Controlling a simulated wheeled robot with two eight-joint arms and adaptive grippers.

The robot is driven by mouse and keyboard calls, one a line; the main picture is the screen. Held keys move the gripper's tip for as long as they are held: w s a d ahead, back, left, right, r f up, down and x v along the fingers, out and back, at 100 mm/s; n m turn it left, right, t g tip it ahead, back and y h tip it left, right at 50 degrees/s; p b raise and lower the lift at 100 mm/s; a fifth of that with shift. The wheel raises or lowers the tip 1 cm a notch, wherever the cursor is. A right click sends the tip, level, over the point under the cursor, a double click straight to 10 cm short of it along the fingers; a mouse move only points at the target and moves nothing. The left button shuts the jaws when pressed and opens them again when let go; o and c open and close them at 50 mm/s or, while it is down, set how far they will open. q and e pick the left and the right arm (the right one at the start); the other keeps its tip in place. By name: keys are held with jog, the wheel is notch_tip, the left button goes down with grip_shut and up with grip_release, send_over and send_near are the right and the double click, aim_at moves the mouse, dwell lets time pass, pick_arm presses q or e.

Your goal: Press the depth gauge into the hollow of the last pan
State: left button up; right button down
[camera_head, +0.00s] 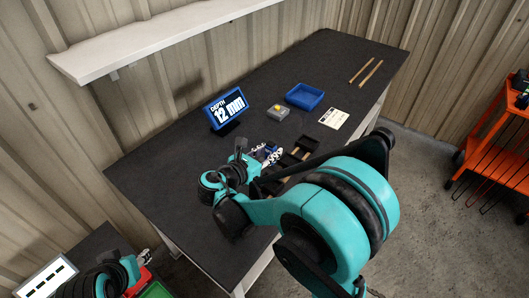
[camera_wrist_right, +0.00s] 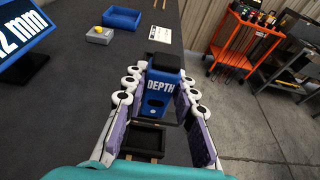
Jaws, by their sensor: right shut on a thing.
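My right gripper (camera_wrist_right: 160,97) is shut on the blue depth gauge (camera_wrist_right: 159,86), marked DEPTH, with the pads at its two sides. In the head view the right gripper (camera_head: 266,154) is over the table beside the dark pans, and the gauge is only a small blue patch (camera_head: 273,150). A black pan (camera_head: 305,143) with a hollow shows there; others nearby are partly hidden by my right arm. In the right wrist view an empty black pan (camera_wrist_right: 148,138) lies below and nearer than the gauge, apart from it. My left gripper (camera_head: 143,257) is at the lower left; its jaws are unclear.
A display (camera_head: 226,108) reads DEPTH 12 mm. A grey block with a yellow top (camera_head: 278,112), a blue tray (camera_head: 305,96) and a white card (camera_head: 334,118) lie beyond the pans. Wooden strips (camera_head: 369,73) lie at the far right. An orange cart (camera_head: 500,140) stands off the table.

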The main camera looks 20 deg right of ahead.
aim_at(270, 168)
jog(key=shift+s, duration=0.1)
jog(key=shift+f, duration=0.2)
jog(key=shift+d+f+b, duration=0.15)
jog(key=shift+f+b, duration=0.4)
notch_tip(270, 168, down, 6)
jog(key=b, duration=0.4)
jog(key=shift+r, duration=0.15)
jog(key=shift+f+b, duration=0.35)
jog(key=shift+b, duration=0.2)
jog(key=shift+f+b, duration=0.2)
jog(key=shift+b, duration=0.2)
dwell(1.1)
jog(key=shift+r, duration=0.15)
notch_tip(270, 168, up, 7)
jog(key=p, duration=0.5)
jog(key=shift+p, duration=0.35)
